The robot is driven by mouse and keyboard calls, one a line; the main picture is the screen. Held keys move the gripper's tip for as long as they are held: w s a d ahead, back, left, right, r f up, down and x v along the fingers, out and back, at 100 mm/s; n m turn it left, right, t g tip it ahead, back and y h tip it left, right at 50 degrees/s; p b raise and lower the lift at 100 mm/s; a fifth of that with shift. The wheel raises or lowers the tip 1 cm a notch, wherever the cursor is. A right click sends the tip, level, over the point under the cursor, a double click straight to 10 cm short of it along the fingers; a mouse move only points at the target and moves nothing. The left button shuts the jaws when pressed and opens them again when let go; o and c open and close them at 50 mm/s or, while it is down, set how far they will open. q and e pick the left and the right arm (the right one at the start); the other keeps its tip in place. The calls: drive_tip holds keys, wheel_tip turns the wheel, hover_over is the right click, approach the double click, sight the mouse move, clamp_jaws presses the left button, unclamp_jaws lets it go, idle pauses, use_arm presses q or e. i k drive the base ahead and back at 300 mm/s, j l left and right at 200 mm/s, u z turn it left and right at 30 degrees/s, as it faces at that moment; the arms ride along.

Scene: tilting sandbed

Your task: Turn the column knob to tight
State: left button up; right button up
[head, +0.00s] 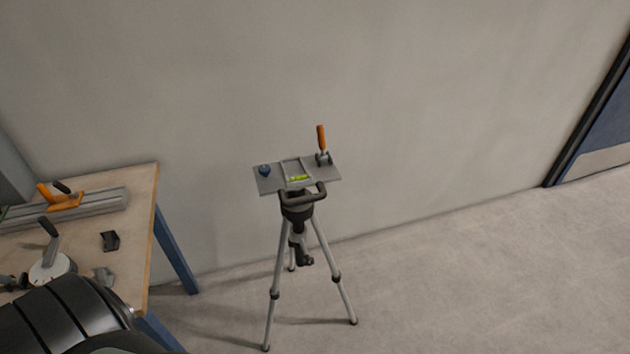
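A tripod (298,213) with silver legs stands upright on the floor in front of the wall. Its black center column with a dark handle or crank (305,256) hangs between the legs. I cannot make out a separate column knob, or whether it is tight or loose. On top is a tilted grey plate (268,184) with a yellow-green level vial (298,178), a small dark blue knob-like part (265,170) and an upright orange-handled clamp or lever (321,140). Neither of my grippers is in view.
A wooden workbench (142,200) with blue legs stands at left, holding a metal rail (100,203) with an orange clamp (62,199), a round pale dial with lever (50,268) and small dark blocks. Floor right of the tripod is clear. A blue door (600,135) is far right.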

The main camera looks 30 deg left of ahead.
sight(308, 261)
drive_tip(key=u, duration=1.1)
